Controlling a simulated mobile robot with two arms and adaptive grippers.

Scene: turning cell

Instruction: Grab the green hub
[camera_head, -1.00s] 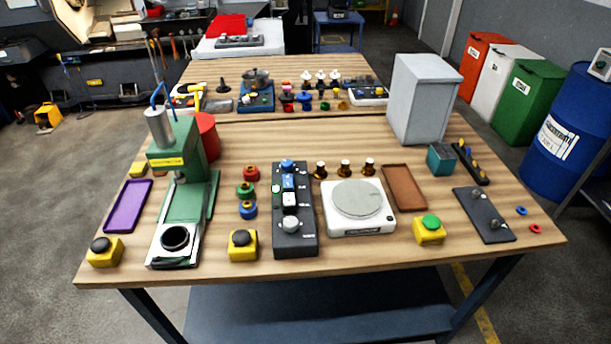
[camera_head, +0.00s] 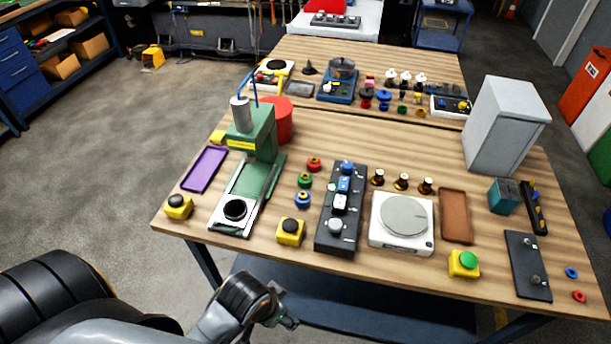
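The green hub (camera_head: 305,180) sits on the wooden table, in a short column between the red hub (camera_head: 314,164) behind it and the blue hub (camera_head: 303,199) in front of it. My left gripper (camera_head: 287,312) is low at the bottom of the view, in front of the table's front edge and well short of the hubs. It is small and dark here, and I cannot tell whether its fingers are open. My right gripper is not in view.
A green press (camera_head: 253,150) stands left of the hubs, and a dark control box (camera_head: 342,212) stands right of them. A yellow button box (camera_head: 290,232) is in front. A white scale (camera_head: 402,222) and grey cabinet (camera_head: 504,124) are farther right.

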